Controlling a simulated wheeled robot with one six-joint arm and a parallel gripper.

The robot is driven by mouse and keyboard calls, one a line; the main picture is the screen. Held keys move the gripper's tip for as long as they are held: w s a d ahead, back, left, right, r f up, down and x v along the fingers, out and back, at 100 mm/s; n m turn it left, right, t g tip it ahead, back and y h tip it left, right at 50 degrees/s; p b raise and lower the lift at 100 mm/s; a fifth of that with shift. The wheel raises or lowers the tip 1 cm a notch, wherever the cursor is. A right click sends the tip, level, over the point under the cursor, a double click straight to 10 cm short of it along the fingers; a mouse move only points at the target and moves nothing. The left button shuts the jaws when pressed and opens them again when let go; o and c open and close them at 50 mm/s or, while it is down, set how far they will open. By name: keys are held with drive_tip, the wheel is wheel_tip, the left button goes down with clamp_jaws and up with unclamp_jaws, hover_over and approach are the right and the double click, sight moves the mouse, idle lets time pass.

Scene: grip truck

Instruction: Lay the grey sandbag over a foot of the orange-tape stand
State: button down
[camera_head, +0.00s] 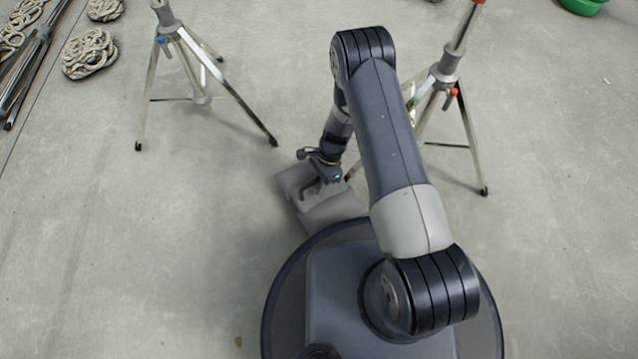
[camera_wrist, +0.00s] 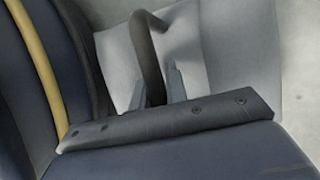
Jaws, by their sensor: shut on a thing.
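The grey sandbag (camera_head: 329,209) lies in front of my round base, with two pale lobes and a dark strap handle. My gripper (camera_head: 322,186) is over its middle and shut on it at the handle. In the wrist view the sandbag (camera_wrist: 222,70) fills the area beyond the fingers, and its dark handle rises between the fingertips (camera_wrist: 160,85). The orange-tape stand (camera_head: 447,65) is at the upper right, with orange on its pole. Its left feet are partly hidden behind my arm; a right foot (camera_head: 484,190) shows on the floor.
Another tripod stand (camera_head: 165,45) without visible orange tape stands left of my arm, one foot (camera_head: 274,142) near the sandbag. Rope coils (camera_head: 90,54) and metal poles (camera_head: 28,60) lie at the upper left. A green tub (camera_head: 583,5) is at the top right.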

drive_tip(key=shift+w+f+b, duration=0.1)
drive_tip(key=shift+f+b, duration=0.55)
drive_tip(key=shift+f, duration=0.05)
drive_tip(key=c, duration=1.4)
unclamp_jaws()
drive_tip(key=shift+o, duration=0.4)
drive_tip(key=shift+f, duration=0.1)
drive_tip(key=p+v, duration=0.4)
drive_tip(key=v, duration=0.7)
drive_tip(key=shift+f, duration=0.1)
